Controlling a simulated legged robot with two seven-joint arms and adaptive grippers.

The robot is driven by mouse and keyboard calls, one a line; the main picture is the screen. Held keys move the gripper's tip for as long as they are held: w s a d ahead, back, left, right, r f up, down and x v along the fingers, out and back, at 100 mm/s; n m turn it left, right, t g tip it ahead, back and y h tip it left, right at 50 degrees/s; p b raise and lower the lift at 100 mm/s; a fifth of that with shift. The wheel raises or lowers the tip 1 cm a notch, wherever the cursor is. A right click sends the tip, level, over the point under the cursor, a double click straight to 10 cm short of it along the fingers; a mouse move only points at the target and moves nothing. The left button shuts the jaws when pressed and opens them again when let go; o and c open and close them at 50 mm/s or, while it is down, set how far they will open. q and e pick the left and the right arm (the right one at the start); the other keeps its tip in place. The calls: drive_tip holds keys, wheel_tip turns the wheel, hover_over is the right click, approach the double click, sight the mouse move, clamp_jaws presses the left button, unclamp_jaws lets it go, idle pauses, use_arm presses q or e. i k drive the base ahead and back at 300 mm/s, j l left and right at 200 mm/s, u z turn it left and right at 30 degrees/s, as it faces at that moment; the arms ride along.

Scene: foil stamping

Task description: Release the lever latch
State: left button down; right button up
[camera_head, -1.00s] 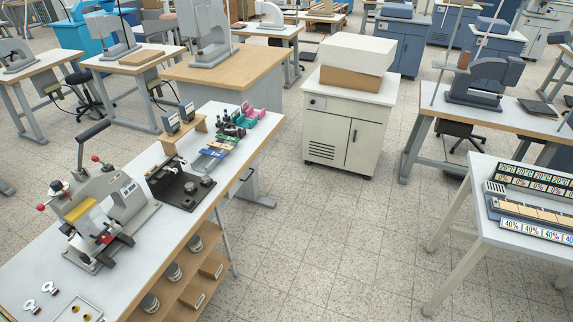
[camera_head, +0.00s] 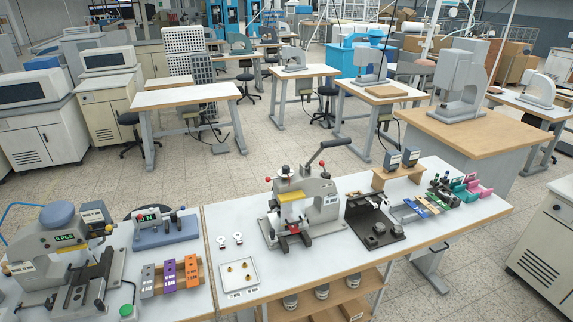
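The foil stamping press (camera_head: 297,203) stands on the white workbench near the middle of the view. It has a grey body, a yellow strip, red knobs and a dark lever (camera_head: 330,148) that slants up to the right from its top. A red and black part sits at its base. I cannot make out a separate latch at this size. Neither of my grippers is in view, and nothing touches the press.
A black fixture (camera_head: 374,220) stands right of the press, with coloured holders (camera_head: 467,187) beyond it. A white tray (camera_head: 238,273) lies to its left. A second grey machine (camera_head: 65,254) stands at far left. Tiled floor (camera_head: 245,170) is open behind the bench.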

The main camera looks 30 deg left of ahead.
sight(321, 163)
drive_tip(key=u, duration=0.85)
